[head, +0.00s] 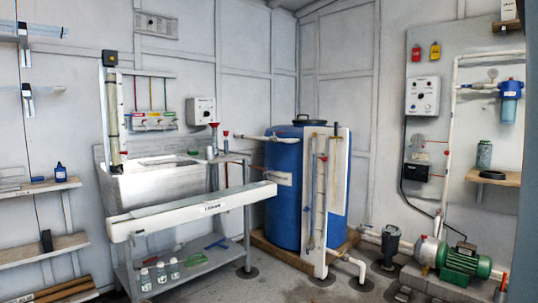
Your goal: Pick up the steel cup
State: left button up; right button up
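I cannot pick out a steel cup for certain in the head view. A grey-green, metallic-looking cylindrical container (484,155) stands upright on a small wooden shelf (493,178) on the right wall. It looks more like a flask than a cup, and its details are too small to tell. Neither of my grippers is in view.
A white sink bench (165,185) stands at left, with a long white trough (190,211) along its front. A blue tank (284,195) stands in the corner. A green pump (463,263) and pipes occupy the floor at right, below the small shelf. Wall shelves (40,187) line the left.

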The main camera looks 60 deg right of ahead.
aim_at(208, 150)
jog(key=z, duration=1.35)
jog(key=i+l+z, duration=0.5)
jog(key=i, duration=0.4)
jog(key=i+z, duration=0.3)
jog(key=i, duration=0.5)
jog(key=i+u, duration=0.35)
jog(key=i, duration=0.15)
jog(key=i+l+u, duration=0.25)
jog(key=i+u, duration=0.15)
